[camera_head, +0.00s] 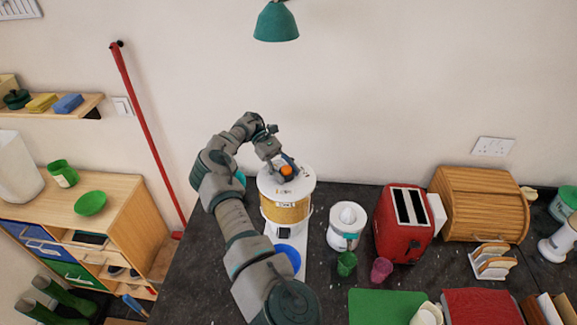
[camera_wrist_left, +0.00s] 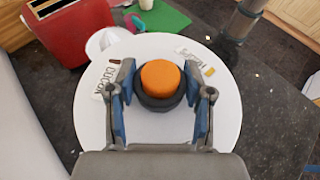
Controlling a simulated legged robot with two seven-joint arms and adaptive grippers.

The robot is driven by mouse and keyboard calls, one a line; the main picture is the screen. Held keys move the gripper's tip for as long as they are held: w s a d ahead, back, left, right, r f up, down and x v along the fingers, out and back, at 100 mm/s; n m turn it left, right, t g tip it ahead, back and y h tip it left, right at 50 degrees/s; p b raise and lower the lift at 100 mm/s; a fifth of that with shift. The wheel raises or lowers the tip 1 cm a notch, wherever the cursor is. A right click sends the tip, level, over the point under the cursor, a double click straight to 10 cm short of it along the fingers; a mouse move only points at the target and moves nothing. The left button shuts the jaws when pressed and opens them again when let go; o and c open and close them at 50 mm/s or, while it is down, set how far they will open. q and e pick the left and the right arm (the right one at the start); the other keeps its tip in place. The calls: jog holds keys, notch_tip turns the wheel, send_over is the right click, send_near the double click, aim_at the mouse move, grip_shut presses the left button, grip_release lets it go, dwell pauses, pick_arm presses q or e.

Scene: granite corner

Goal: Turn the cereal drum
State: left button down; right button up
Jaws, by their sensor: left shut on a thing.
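The cereal drum (camera_head: 285,209) stands on the dark granite counter, a white-topped cylinder with a tan see-through body. An orange knob (camera_head: 286,170) with a dark base is on its round white lid, and it fills the middle of the left wrist view (camera_wrist_left: 160,79). My left gripper (camera_head: 285,168) reaches down onto the lid. In the left wrist view its two blue-padded fingers (camera_wrist_left: 160,95) are on either side of the knob, shut on it. A blue bowl (camera_head: 288,256) is below the drum's front, partly hidden by my left arm. My right gripper is out of view.
A white juicer (camera_head: 346,226), green cup (camera_head: 346,263) and pink cup (camera_head: 381,270) stand right of the drum. A red toaster (camera_head: 403,225) and wooden bread box (camera_head: 482,205) are farther right. A green lamp (camera_head: 276,22) hangs above. A green board (camera_head: 388,306) lies in front.

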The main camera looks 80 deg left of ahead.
pick_arm(q)
jog(key=shift+f, duration=0.2)
dwell(0.3)
jog(key=shift+c, duration=2.2)
grip_release()
